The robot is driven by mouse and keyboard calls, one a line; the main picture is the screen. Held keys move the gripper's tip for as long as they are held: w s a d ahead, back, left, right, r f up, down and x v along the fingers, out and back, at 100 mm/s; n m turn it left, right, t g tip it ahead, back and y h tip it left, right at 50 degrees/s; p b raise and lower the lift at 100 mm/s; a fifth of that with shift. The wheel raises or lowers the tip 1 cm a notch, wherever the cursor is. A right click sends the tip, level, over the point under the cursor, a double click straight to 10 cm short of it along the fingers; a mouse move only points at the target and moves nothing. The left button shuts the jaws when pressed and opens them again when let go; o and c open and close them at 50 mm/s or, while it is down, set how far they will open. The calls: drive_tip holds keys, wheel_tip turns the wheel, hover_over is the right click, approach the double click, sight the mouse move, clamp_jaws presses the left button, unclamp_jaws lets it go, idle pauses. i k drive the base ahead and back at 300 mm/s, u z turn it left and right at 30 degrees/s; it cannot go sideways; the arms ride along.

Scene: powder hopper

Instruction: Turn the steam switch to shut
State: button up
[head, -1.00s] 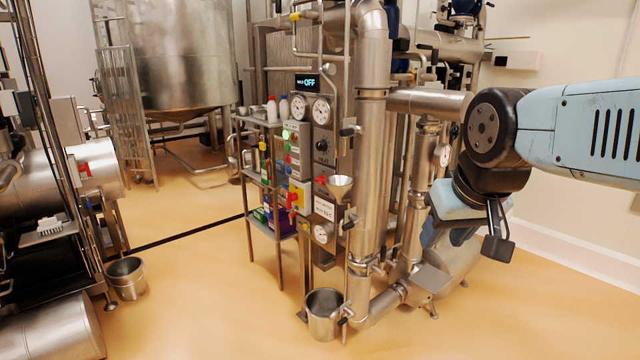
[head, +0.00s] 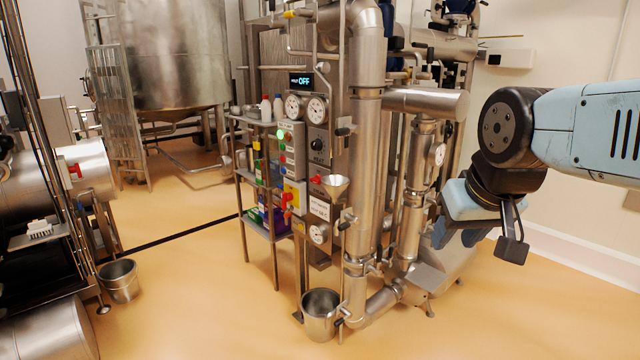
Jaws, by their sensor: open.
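The control panel (head: 318,165) stands on the pipework in the middle of the head view. It carries a black knob (head: 318,144), a small red handle (head: 316,179) below it and a red switch handle (head: 287,200) on a yellow plate at its lower left. The small lettering is too blurred to tell which is the steam switch, or its position. My gripper (head: 459,236) hangs at the right, pointing down and away, partly hidden behind my wrist. It is open, empty as far as I can see, and well clear of the panel.
A dark display (head: 304,81) above the panel ends in "OFF". Two gauges (head: 305,107) sit under it. A thick steel pipe (head: 365,170) and a funnel (head: 335,187) stand between panel and gripper. A bucket (head: 320,314) is below.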

sight(316, 179)
drive_tip(key=u, duration=0.95)
drive_tip(key=i, duration=0.1)
drive_tip(key=z, duration=2.75)
drive_tip(key=k, duration=1.1)
drive_tip(key=u, duration=1.3)
drive_tip(key=i, duration=1.05)
drive_tip(key=u, duration=0.05)
